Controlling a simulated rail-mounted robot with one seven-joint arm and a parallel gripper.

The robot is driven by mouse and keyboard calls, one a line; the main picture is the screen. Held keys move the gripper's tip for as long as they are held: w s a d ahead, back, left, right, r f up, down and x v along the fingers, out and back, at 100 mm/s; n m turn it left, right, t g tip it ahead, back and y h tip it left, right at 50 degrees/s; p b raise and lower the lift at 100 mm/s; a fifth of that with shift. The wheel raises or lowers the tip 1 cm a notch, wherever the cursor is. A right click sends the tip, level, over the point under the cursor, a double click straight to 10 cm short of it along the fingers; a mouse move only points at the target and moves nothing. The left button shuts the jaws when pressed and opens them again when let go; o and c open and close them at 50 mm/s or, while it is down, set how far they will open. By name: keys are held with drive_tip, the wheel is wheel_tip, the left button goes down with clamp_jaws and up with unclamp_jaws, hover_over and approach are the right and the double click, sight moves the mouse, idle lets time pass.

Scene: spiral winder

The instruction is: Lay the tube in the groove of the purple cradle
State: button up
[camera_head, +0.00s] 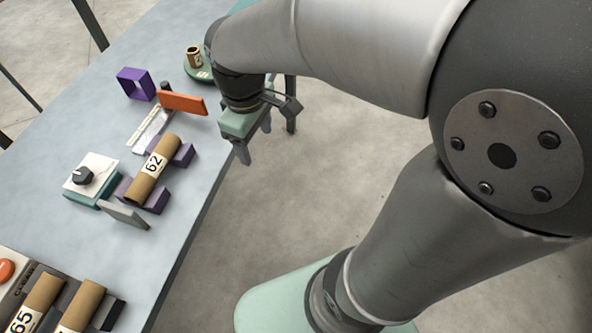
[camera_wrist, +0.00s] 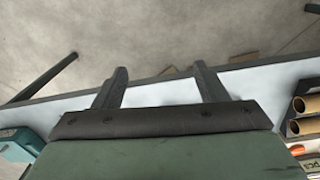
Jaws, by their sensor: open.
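A brown cardboard tube (camera_head: 144,183) with a white label reading 62 lies along the purple cradle (camera_head: 158,202). It rests across the cradle's two purple supports, and its middle hides the groove beneath. My gripper (camera_head: 253,143) is open and empty, to the right of the cradle and past the table's edge in the head view. It is apart from the tube. In the wrist view the two dark fingers of my gripper (camera_wrist: 160,73) stand wide apart with nothing between them.
An orange plate (camera_head: 183,103) and a grey plate (camera_head: 125,215) stand beyond the cradle's ends. A knob box (camera_head: 92,176) is left of it. A purple square frame (camera_head: 122,84) and a green round stand (camera_head: 207,78) are farther back. More tubes (camera_head: 80,306) lie at bottom left.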

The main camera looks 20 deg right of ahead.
drive_tip(key=s+d+f+m, duration=0.3)
drive_tip(key=s+d+m, duration=0.2)
drive_tip(key=s+m, duration=0.3)
drive_tip(key=shift+s+d+y, duration=0.15)
drive_tip(key=shift+s+y, duration=0.15)
drive_tip(key=shift+s, duration=0.35)
